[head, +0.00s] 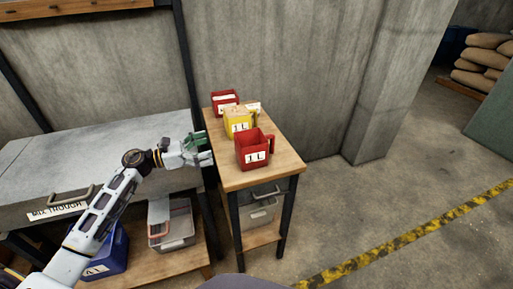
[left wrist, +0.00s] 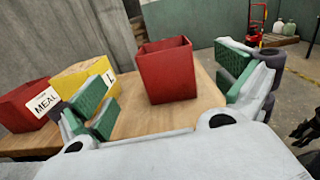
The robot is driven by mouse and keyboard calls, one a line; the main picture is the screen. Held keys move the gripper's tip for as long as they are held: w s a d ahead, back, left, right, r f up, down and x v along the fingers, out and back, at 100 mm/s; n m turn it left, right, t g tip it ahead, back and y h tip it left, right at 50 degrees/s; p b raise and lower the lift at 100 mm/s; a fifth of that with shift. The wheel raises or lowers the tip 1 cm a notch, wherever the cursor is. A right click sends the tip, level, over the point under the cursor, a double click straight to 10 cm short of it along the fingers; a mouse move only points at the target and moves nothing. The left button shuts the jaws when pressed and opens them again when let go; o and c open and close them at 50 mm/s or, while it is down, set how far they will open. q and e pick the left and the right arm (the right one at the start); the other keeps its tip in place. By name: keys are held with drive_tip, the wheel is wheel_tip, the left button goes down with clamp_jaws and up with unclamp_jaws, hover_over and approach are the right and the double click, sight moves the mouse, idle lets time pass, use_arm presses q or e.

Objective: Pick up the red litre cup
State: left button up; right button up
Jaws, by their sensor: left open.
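The red litre cup (head: 254,148), with a white "1 L" label and a handle on its right, stands upright at the front of a small wooden-topped table. In the left wrist view the red cup (left wrist: 167,70) stands ahead, between the two green-padded fingers and apart from them. My left gripper (head: 200,148) is open and empty, to the left of the cup near the table's left edge. Its fingers also show spread in the left wrist view (left wrist: 168,90).
A yellow cup (head: 239,123) labelled "1 L" stands just behind the red cup. A red "MEAL" container (head: 225,102) is at the back of the wooden table (head: 278,165). A grey mix trough (head: 95,160) stands left. Floor to the right is clear.

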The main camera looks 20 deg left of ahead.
sight(236, 141)
use_arm(q)
drive_tip(key=shift+w+d+f+m+g, duration=0.2)
drive_tip(key=shift+w+m+g, duration=0.1)
drive_tip(key=shift+m, duration=0.1)
use_arm(e)
drive_tip(key=shift+s+a+f, duration=0.1)
drive_tip(key=shift+s+f, duration=0.15)
drive_tip(key=shift+f, duration=0.05)
use_arm(q)
drive_tip(key=x, duration=0.8)
drive_tip(key=shift+d+p, duration=0.2)
drive_tip(key=shift+p, duration=0.25)
use_arm(e)
drive_tip(key=shift+s+d+f, duration=0.15)
drive_tip(key=shift+s+d, duration=0.15)
drive_tip(key=shift+s, duration=0.3)
drive_tip(key=shift+s+d+f, duration=0.1)
drive_tip(key=shift+s+d, duration=0.15)
drive_tip(key=shift+s, duration=0.35)
use_arm(q)
drive_tip(key=shift+w, duration=0.1)
use_arm(e)
drive_tip(key=shift+w+r, duration=0.1)
drive_tip(key=shift+w, duration=0.1)
use_arm(q)
drive_tip(key=shift+w+d, duration=0.1)
use_arm(e)
drive_tip(key=shift+w, duration=0.1)
